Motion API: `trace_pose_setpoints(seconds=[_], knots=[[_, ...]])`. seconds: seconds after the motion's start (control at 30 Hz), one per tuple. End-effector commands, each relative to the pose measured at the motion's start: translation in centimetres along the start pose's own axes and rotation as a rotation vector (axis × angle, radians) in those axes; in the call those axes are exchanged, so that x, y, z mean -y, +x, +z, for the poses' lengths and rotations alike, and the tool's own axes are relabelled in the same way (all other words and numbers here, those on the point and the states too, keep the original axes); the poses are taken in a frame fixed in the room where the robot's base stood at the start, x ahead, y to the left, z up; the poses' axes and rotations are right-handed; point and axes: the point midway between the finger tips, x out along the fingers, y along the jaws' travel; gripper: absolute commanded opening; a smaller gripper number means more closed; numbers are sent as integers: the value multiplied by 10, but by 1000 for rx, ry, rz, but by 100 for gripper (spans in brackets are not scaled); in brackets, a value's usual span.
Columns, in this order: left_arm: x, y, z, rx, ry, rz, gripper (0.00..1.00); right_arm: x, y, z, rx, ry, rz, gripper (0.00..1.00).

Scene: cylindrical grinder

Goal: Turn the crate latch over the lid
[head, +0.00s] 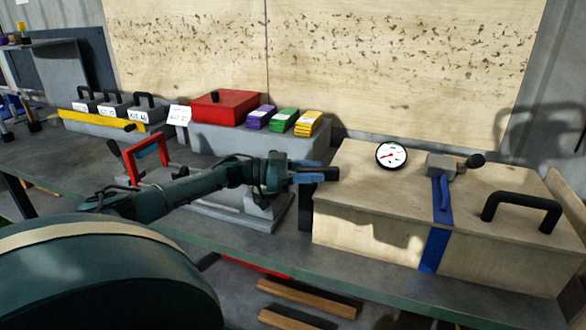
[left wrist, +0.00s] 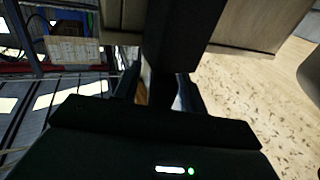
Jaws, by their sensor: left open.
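The wooden crate (head: 375,235) stands on the bench at the right of the head view, its lid (head: 360,180) down. A blue strap (head: 434,250) runs over the lid and down the front. On the strap sits a grey latch block (head: 440,165) with a black knob (head: 475,160) pointing right. My left gripper (head: 328,173) is open at the crate's left side, apart from the latch. In the left wrist view its dark fingers (left wrist: 157,90) show, with a dark upright bar in front that I cannot identify. My right gripper is not in view.
A round dial gauge (head: 391,155) and a black handle (head: 521,212) are on the lid. A red box (head: 227,107) and coloured packs (head: 284,120) stand behind my arm. A red-handled piece (head: 146,160) is to the left. Wooden bars (head: 305,297) lie below.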

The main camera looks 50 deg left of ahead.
Motion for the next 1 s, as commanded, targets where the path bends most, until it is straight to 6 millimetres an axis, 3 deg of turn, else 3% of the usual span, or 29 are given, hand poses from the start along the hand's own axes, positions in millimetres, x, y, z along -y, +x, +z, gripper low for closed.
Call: trace_pose_setpoints(seconds=[0.4,0.6,0.8,1.0], knots=[[0,-82,2,8,-2,-1,42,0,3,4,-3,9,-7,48],[0,-112,1,5,-3,-1,42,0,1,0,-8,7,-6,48],[0,-125,0,1,0,1,42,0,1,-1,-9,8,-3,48],[0,-126,0,-1,1,1,42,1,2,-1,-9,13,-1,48]])
